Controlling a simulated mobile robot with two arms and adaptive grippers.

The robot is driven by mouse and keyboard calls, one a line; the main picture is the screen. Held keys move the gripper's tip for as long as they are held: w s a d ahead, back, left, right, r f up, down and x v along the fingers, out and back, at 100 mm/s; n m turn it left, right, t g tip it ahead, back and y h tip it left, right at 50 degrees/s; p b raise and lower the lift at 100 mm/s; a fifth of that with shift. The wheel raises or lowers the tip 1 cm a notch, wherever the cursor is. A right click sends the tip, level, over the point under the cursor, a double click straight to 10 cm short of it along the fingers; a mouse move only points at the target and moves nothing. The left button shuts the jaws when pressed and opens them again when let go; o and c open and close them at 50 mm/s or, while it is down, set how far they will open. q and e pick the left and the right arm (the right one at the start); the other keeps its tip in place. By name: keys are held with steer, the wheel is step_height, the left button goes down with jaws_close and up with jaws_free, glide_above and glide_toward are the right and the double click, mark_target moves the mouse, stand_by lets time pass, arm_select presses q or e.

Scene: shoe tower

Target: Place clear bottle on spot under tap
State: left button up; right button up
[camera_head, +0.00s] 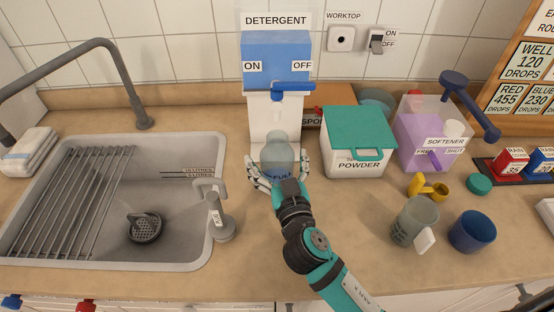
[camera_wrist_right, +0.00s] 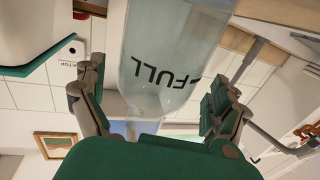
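The clear bottle (camera_head: 279,152), marked FULL, is upright in front of the white column (camera_head: 263,118) below the blue detergent tank (camera_head: 276,55) and its blue tap (camera_head: 290,87). My right gripper (camera_head: 278,172) is around the bottle's lower part, fingers on both sides. In the right wrist view the bottle (camera_wrist_right: 168,55) is between the spread fingers (camera_wrist_right: 155,105), with a gap on the left side; contact on the right side is unclear. The spot under the tap is hidden behind the bottle and hand. Whether the bottle's base touches a surface is hidden. My left gripper is out of view.
The sink (camera_head: 180,255) with its small tap (camera_head: 219,215) is left. The powder box (camera_head: 357,150) stands close right of the bottle, with the purple softener tank (camera_head: 425,135) beyond. A grey-green jug (camera_head: 414,220) and blue cup (camera_head: 472,232) stand at front right.

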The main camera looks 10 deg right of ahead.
steer(key=shift+w+d+f, duration=0.1)
steer(key=shift+w, duration=0.1)
steer(key=shift+s, duration=0.45)
steer(key=s+b, duration=0.4)
steer(key=s, duration=0.6)
steer(key=shift+s+d, duration=0.1)
steer(key=shift+s, duration=0.15)
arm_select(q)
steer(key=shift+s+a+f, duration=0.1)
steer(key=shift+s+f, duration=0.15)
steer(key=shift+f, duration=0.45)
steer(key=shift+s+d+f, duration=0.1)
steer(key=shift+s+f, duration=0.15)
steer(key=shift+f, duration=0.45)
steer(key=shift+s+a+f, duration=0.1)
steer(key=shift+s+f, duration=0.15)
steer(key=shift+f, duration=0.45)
arm_select(e)
steer(key=shift+s, duration=0.4)
